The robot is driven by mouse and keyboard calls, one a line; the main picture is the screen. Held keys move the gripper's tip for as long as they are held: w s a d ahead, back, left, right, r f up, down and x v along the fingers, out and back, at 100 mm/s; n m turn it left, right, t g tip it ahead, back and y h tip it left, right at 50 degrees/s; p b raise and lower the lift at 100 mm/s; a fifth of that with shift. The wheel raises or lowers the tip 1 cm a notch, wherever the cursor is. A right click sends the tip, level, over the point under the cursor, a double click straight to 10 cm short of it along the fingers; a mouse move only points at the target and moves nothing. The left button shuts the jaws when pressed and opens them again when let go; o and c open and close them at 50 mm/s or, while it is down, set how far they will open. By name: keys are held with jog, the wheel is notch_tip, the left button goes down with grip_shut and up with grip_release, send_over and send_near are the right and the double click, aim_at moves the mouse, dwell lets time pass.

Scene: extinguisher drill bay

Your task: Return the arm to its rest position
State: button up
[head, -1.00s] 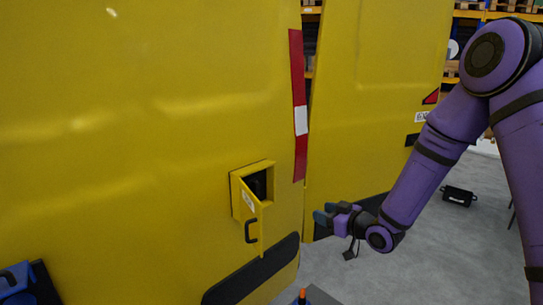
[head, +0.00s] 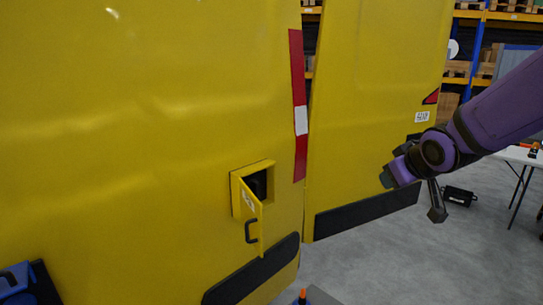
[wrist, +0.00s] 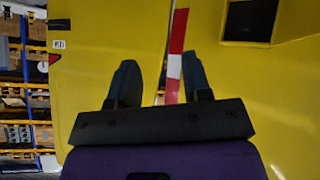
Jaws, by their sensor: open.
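My arm (head: 500,110) reaches in from the right edge of the head view, its lower part pointing left and down. My gripper (head: 394,165) hangs in the air in front of the right yellow van panel, right of the red and white strip. In the wrist view my gripper (wrist: 160,82) shows two dark fingers spread apart with nothing between them but the yellow panel and strip behind. The small yellow box (head: 236,200) on the van side has its door (head: 250,218) hanging open, with a dark inside. My gripper is well apart from it.
The large yellow van wall (head: 130,120) fills the left. A blue case (head: 15,280) is at the lower left. A black case (head: 460,196) lies on the grey floor. A white table (head: 522,155) stands at the right, with shelving (head: 470,60) behind. Open floor lies at lower right.

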jog(key=s+d+r+m+g, duration=0.1)
jog(key=s+r+m+g, duration=0.1)
jog(key=s, duration=1)
jog(key=s+d+r+m+g, duration=0.1)
jog(key=s+r+m+g, duration=0.1)
jog(key=s, duration=1.1)
jog(key=shift+d+r+g, duration=0.25)
jog(key=shift+r+g, duration=0.05)
jog(key=shift+r, duration=0.45)
